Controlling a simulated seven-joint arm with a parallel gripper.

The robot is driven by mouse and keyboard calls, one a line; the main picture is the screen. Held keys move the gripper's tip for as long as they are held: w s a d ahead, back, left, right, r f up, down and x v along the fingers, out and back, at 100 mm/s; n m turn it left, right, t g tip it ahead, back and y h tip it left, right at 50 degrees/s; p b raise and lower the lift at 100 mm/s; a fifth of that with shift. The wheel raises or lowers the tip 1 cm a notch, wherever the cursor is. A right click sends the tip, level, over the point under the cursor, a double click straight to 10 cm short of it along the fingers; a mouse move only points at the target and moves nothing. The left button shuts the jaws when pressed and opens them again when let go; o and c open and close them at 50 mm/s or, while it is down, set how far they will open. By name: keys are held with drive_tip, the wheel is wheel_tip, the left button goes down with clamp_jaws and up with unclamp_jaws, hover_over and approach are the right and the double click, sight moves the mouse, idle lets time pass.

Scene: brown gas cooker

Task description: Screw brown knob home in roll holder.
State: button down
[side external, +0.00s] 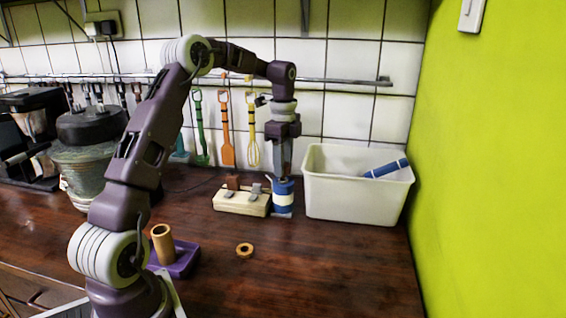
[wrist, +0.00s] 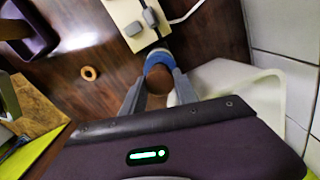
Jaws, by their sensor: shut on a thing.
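The roll holder (side external: 283,198) is a blue upright cylinder with a pale band, standing on the counter between the wooden block and the white bin. Its blue top edge also shows in the wrist view (wrist: 158,57). My gripper (side external: 281,174) points straight down over the holder. In the wrist view my gripper (wrist: 159,88) has its fingers on both sides of the round brown knob (wrist: 159,79) and is shut on it. The knob sits at the holder's top; how deep its thread sits is hidden. In the side view the fingers mostly hide the knob.
A wooden block (side external: 240,203) with grey plugs stands close left of the holder. A white bin (side external: 350,208) with a blue roll (side external: 386,168) inside is close right. A wooden ring (side external: 245,250) lies in front; a purple tray (side external: 186,258) holds a tan tube (side external: 162,243). The front right counter is clear.

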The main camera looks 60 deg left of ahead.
drive_tip(key=shift+f, duration=0.85)
drive_tip(key=m, duration=2.1)
drive_tip(key=shift+d+f+m, duration=0.1)
drive_tip(key=shift+m, duration=0.6)
